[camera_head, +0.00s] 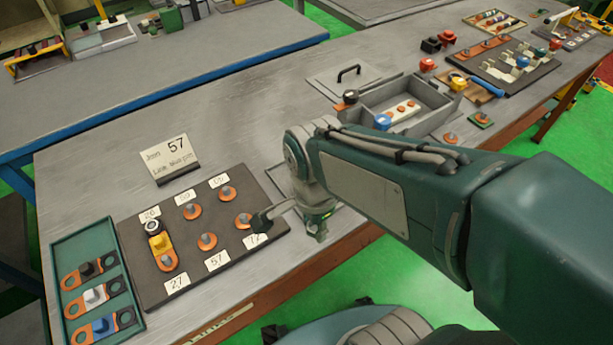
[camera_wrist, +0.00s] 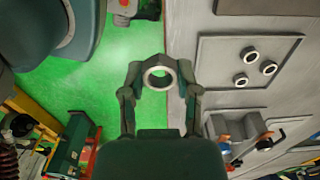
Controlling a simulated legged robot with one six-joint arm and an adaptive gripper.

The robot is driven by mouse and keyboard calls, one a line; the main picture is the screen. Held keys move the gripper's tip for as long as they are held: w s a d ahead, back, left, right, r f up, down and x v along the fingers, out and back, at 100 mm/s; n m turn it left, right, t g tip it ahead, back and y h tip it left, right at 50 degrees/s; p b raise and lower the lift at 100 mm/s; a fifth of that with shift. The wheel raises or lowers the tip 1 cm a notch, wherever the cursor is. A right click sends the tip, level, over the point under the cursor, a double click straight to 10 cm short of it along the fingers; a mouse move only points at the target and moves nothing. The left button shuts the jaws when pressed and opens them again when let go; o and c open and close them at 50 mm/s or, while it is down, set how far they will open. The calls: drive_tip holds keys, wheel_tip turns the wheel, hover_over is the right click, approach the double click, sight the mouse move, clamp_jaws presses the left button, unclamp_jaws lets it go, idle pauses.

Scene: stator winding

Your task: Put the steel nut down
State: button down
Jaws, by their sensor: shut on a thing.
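In the wrist view my gripper (camera_wrist: 160,72) is shut on a steel nut (camera_wrist: 147,84), a pale ring held between the two fingertips. Behind it are green floor and the table edge. In the head view my gripper (camera_head: 318,232) is at the table's front edge, right of the dark terminal board (camera_head: 190,258); the held nut cannot be made out there. The board has several orange-based posts and number cards. Several more nuts (camera_wrist: 251,55) lie on a flat tray (camera_wrist: 290,45).
A sign (camera_head: 170,158) reading 57 stands behind the board. A green tray (camera_head: 62,247) with several links lies at the left. A grey open box (camera_head: 436,97) stands further right, with a handled lid (camera_head: 325,82) beside it. Bare table lies between sign and lid.

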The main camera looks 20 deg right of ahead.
drive_tip(key=w+f, duration=0.1)
drive_tip(key=w, duration=0.1)
drive_tip(key=w+d+f, duration=0.1)
drive_tip(key=w, duration=0.2)
drive_tip(key=w+d+f, duration=0.1)
drive_tip(key=w+f, duration=0.1)
drive_tip(key=w, duration=0.1)
drive_tip(key=shift+w+d, duration=0.1)
drive_tip(key=w+f, duration=0.2)
drive_tip(key=w+d+f, duration=0.1)
drive_tip(key=w+f, duration=0.1)
drive_tip(key=f, duration=0.1)
drive_tip(key=shift+w+f, duration=0.15)
drive_tip(key=shift+w, duration=0.1)
drive_tip(key=shift+w+d+f, duration=0.1)
drive_tip(key=shift+w+f, duration=0.1)
drive_tip(key=shift+f, duration=1.55)
drive_tip(key=shift+s+f, duration=0.1)
drive_tip(key=shift+f, duration=0.15)
drive_tip(key=shift+s+f, duration=0.3)
drive_tip(key=shift+f, duration=0.1)
drive_tip(key=shift+c, duration=1.7)
unclamp_jaws()
drive_tip(key=shift+w+f, duration=0.1)
drive_tip(key=shift+w, duration=0.1)
drive_tip(key=shift+w, duration=0.15)
